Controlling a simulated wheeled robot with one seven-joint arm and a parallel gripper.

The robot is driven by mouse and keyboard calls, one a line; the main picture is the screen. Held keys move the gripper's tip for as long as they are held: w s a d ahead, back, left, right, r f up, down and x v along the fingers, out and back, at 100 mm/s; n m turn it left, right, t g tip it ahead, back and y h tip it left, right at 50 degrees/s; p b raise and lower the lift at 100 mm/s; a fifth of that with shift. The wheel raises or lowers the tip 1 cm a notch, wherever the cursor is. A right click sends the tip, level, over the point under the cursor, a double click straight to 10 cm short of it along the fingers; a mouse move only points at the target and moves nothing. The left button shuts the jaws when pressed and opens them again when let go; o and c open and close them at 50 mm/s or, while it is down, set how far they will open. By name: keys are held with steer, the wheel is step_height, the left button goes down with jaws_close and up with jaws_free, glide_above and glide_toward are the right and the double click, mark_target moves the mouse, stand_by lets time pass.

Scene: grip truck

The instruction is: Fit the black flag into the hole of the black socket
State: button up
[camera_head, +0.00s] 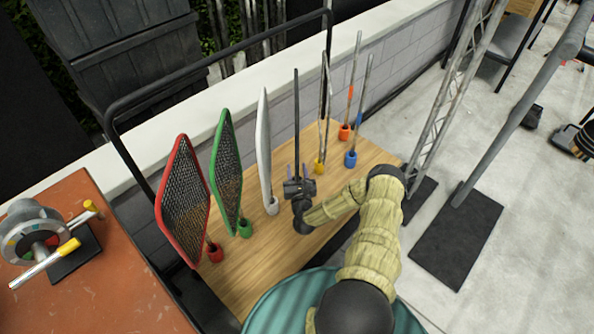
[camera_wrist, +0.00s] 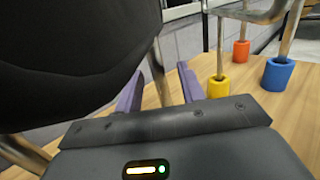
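The black flag (camera_head: 296,115) is upright and edge-on in the head view, rising just beyond my gripper. In the wrist view its black panel (camera_wrist: 65,55) fills the upper left, very close. A thin grey pole (camera_wrist: 158,75) shows between the two purple fingers of my gripper (camera_wrist: 158,88), with gaps on both sides. In the head view my gripper (camera_head: 299,172) is low over the wooden board, its fingers apart. I cannot tell whether the pole is between the fingers or beyond them. The black socket is not visible; my gripper and the flag may hide it.
The wooden board (camera_head: 262,262) also holds red (camera_head: 215,253), green (camera_head: 245,228), white (camera_head: 272,206), yellow (camera_head: 319,166), orange (camera_head: 345,132) and blue (camera_head: 351,159) sockets with upright poles or panels. The white panel (camera_head: 263,140) stands close left of my gripper. A black rail (camera_head: 220,57) runs behind.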

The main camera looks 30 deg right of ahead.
steer(key=p+v, duration=0.1)
steer(key=v, duration=0.6)
steer(key=shift+s, duration=0.2)
stand_by(0.8)
